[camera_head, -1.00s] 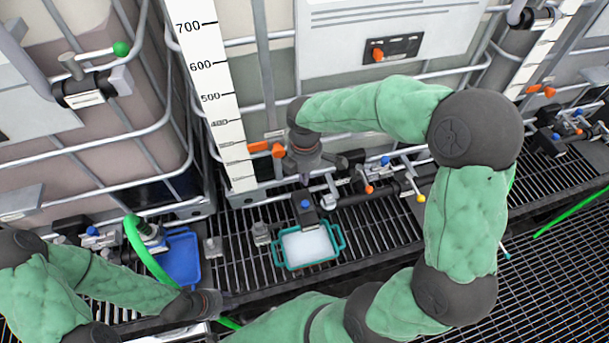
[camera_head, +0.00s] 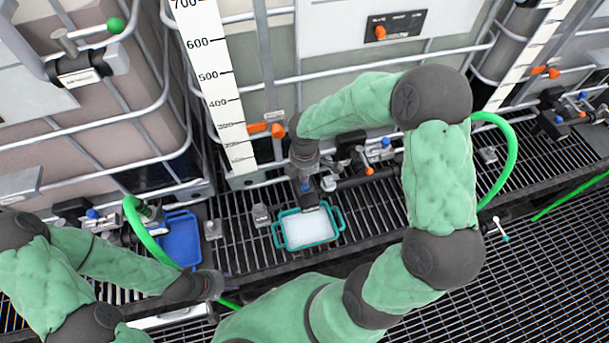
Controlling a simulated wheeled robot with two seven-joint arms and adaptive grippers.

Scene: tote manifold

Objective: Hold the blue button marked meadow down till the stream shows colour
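A small blue button (camera_head: 305,187) sits on a black valve block (camera_head: 310,198) above the teal tray. Other blue buttons or knobs show on the fittings to the right (camera_head: 385,142) and at the left tank (camera_head: 92,214). The word meadow is not readable on any. My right gripper (camera_head: 304,170) points down right over the block, close to the blue button; contact cannot be made out. The teal tray (camera_head: 338,232) holds something whitish; no coloured stream shows. My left gripper (camera_head: 212,284) is low at the left, near the blue tray, its fingers hard to make out.
A blue tray (camera_head: 180,240) and a green hose (camera_head: 146,246) lie at the left on the black grating (camera_head: 240,238). Caged tanks stand behind, with a white level scale (camera_head: 222,100). An orange handle (camera_head: 265,129) is beside my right gripper. Another green hose (camera_head: 512,150) loops at the right.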

